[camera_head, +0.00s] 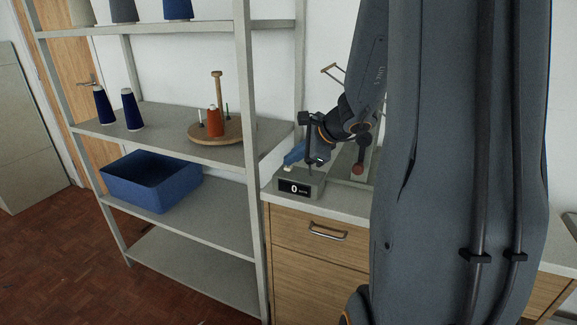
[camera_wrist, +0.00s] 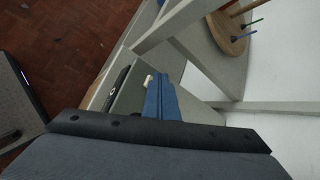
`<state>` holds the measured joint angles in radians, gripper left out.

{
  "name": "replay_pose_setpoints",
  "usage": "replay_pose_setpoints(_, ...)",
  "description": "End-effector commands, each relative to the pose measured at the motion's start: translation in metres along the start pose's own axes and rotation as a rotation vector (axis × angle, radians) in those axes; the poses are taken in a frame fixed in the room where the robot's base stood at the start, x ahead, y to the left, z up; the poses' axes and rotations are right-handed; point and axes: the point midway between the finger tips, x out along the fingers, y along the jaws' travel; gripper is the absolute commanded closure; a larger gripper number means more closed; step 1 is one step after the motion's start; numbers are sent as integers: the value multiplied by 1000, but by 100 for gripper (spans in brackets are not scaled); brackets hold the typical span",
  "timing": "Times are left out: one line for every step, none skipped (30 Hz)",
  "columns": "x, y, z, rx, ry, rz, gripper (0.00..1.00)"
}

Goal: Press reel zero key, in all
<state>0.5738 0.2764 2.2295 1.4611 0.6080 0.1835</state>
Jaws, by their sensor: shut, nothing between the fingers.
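A grey counter box (camera_head: 310,181) stands on the cabinet top, its dark display (camera_head: 294,188) reading 0 with small lettering beside it. A small cream key (camera_head: 288,168) is on top of the box, and it also shows in the wrist view (camera_wrist: 148,80). My gripper (camera_head: 287,161) is shut and empty, its blue fingers pointing down at the box. In the wrist view the fingertips (camera_wrist: 157,80) are right beside the cream key and partly cover it. I cannot tell whether they touch it.
The shelf rack (camera_head: 245,80) stands close on the left, with a wooden spool stand (camera_head: 226,134), dark blue cones (camera_head: 132,110) and a blue bin (camera_head: 150,180). My arm hides much of the cabinet top.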

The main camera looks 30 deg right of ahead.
Motion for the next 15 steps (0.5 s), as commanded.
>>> replay_pose_setpoints(-4, -2, 2, 0, 0, 0, 100)
replay_pose_setpoints(-5, -3, 3, 0, 0, 0, 100)
replay_pose_setpoints(-6, -4, 4, 0, 0, 0, 100)
replay_pose_setpoints(-8, -5, 5, -1, 0, 0, 100)
replay_pose_setpoints(-8, -6, 6, -1, 0, 0, 100)
replay_pose_setpoints(-9, -6, 6, -1, 0, 0, 100)
replay_pose_setpoints(-9, -6, 6, -1, 0, 0, 100)
replay_pose_setpoints(-9, -6, 6, -1, 0, 0, 100)
replay_pose_setpoints(-9, -6, 6, -1, 0, 0, 100)
replay_pose_setpoints(-9, -6, 6, -1, -1, 0, 100)
replay_pose_setpoints(-9, -6, 6, -1, -1, 0, 100)
replay_pose_setpoints(-9, -6, 6, -1, -1, 0, 100)
replay_pose_setpoints(-9, -6, 6, -1, -1, 0, 100)
replay_pose_setpoints(-9, -6, 6, -1, -1, 0, 100)
replay_pose_setpoints(-9, -6, 6, -1, -1, 0, 100)
